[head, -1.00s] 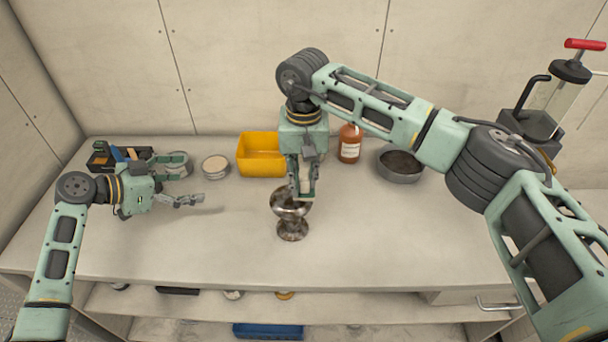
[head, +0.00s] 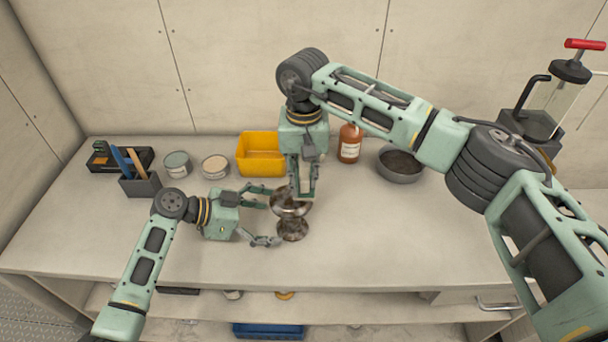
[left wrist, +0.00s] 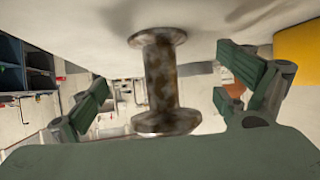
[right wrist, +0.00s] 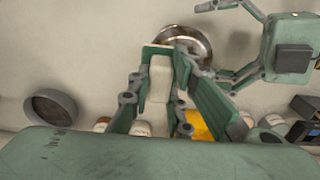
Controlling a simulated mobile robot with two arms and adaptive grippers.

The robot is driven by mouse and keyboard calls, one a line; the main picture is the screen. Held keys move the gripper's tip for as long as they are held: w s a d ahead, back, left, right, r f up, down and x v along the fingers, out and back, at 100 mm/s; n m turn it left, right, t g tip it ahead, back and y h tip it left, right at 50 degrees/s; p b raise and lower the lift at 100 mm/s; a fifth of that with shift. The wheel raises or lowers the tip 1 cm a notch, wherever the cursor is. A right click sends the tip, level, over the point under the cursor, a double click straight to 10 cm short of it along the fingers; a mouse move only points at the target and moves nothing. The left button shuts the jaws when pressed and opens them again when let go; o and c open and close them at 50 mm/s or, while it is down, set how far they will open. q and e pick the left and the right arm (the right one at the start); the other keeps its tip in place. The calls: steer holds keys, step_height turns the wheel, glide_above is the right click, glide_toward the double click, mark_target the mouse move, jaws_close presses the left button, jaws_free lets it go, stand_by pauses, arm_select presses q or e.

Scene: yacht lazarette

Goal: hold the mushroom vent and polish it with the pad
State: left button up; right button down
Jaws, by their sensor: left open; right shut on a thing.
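The mushroom vent (head: 292,230) stands upright on the bench, a tarnished brown and silver metal piece with a wide cap and a narrower stem. In the left wrist view its stem (left wrist: 160,80) shows between my fingers. My left gripper (head: 272,215) is open, its fingers on either side of the vent from the left; I cannot tell whether they touch it. My right gripper (head: 303,193) points down at the vent's cap and is shut on a pale pad (right wrist: 158,80). The cap (right wrist: 185,42) shows partly behind the pad in the right wrist view.
The bench front is clear. A pump with a red handle (head: 584,44) stands far right.

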mark_target(284, 228)
arm_select(q)
steer(key=shift+x, duration=2.5)
steer(key=shift+c, duration=0.5)
steer(key=shift+s+f, duration=0.2)
steer(key=c, duration=1.5)
steer(key=o, duration=0.9)
steer(key=shift+s, duration=0.15)
steer(key=shift+o, duration=0.6)
steer(key=shift+f, duration=0.1)
steer(key=shift+w, duration=0.2)
steer(key=shift+s+a+r, duration=0.1)
steer(key=shift+a+r, duration=0.1)
steer(key=shift+a, duration=0.3)
steer(key=shift+a+r, duration=0.25)
steer(key=shift+r, duration=0.05)
